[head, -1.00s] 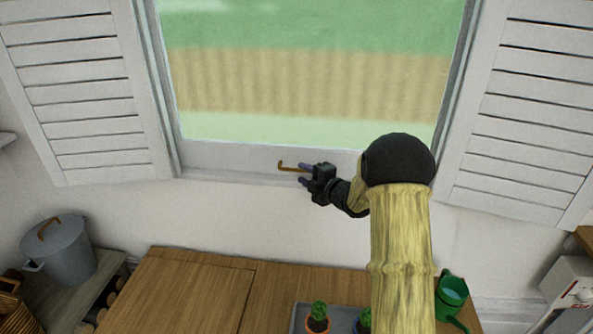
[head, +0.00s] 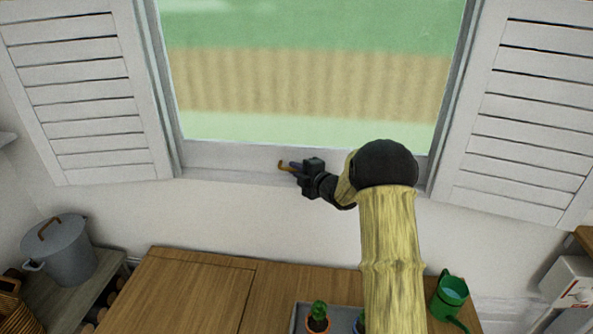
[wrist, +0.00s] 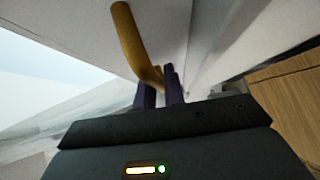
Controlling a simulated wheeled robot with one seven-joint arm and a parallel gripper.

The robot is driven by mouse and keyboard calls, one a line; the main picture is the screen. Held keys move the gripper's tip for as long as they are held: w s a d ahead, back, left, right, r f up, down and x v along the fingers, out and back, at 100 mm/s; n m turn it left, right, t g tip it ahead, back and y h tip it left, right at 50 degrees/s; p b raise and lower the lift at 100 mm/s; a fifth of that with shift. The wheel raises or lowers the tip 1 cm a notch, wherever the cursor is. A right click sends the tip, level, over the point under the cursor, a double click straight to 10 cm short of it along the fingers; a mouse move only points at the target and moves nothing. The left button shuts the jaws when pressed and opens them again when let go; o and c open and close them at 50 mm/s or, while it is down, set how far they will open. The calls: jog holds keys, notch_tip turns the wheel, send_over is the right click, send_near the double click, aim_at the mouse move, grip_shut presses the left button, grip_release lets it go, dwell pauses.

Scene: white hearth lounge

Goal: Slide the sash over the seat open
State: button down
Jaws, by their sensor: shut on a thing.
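The window sash (head: 225,156) is a white frame around a large pane, with its bottom rail just above the sill. A brass-coloured hooked handle (head: 283,165) sits on that bottom rail, left of the middle. My gripper (head: 291,167) is at the handle, reaching in from the right. In the wrist view the handle (wrist: 128,40) runs down between the two dark purple fingers (wrist: 160,88), which are shut on it. The fingers hide part of the handle. No gap shows between the sash's bottom rail and the sill.
White louvred shutters (head: 85,95) stand open on both sides. A grey lidded pot (head: 62,255) stands at left. The wall above the seat is clear.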

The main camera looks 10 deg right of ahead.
aim_at(297, 115)
notch_tip(297, 115, up, 18)
jog(key=p, duration=0.8)
jog(key=shift+r, duration=0.15)
jog(key=c, duration=1.5)
grip_release()
jog(key=shift+s, duration=0.1)
jog(key=v, duration=0.8)
jog(key=b+v, duration=0.1)
jog(key=v, duration=0.8)
jog(key=shift+s+d+f+b, duration=0.1)
jog(key=shift+f+b, duration=0.1)
jog(key=shift+b, duration=0.1)
